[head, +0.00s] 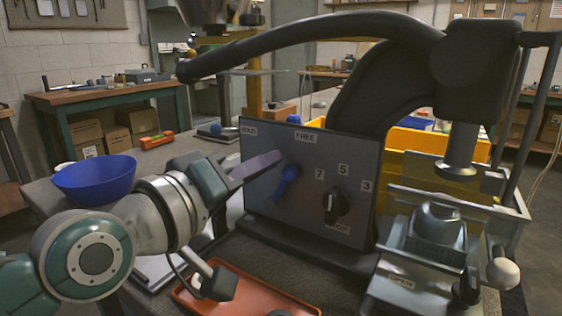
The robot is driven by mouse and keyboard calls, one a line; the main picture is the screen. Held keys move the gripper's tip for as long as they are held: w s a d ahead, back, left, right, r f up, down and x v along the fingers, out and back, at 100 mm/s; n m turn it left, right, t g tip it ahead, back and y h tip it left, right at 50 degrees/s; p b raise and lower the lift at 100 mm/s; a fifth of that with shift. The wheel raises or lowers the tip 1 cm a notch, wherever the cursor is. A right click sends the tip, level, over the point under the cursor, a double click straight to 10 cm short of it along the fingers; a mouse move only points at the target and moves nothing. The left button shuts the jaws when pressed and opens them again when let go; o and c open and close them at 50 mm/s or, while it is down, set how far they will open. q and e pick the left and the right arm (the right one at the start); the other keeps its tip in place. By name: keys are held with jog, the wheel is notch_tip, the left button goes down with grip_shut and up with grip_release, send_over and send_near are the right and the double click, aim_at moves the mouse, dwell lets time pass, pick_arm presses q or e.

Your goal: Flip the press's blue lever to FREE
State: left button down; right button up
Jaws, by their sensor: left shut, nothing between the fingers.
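The press (395,85) stands on the bench with its grey panel (265,205) facing me. The blue lever (286,184) is on the panel's left part, below the FREE label (305,138); the HOLD label (248,131) is at the upper left. The lever is tilted, its upper end leaning right toward FREE; I cannot tell its exact setting. My left gripper (276,156) is shut and empty, its fingertips just up and left of the lever, close to the panel. I cannot tell whether they touch. My right gripper is not in view.
A black knob (334,205) sits right of the lever, among number labels. The press's long black handle (290,38) arches above. A blue bowl (95,180) is at the left. An orange tray (245,292) lies below the panel. A small vise (430,245) is at the right.

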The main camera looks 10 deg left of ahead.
pick_arm(q)
jog(key=shift+d+m, duration=0.25)
jog(key=shift+m, duration=0.25)
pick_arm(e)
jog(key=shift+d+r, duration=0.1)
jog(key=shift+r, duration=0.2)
pick_arm(q)
jog(key=shift+s, duration=0.1)
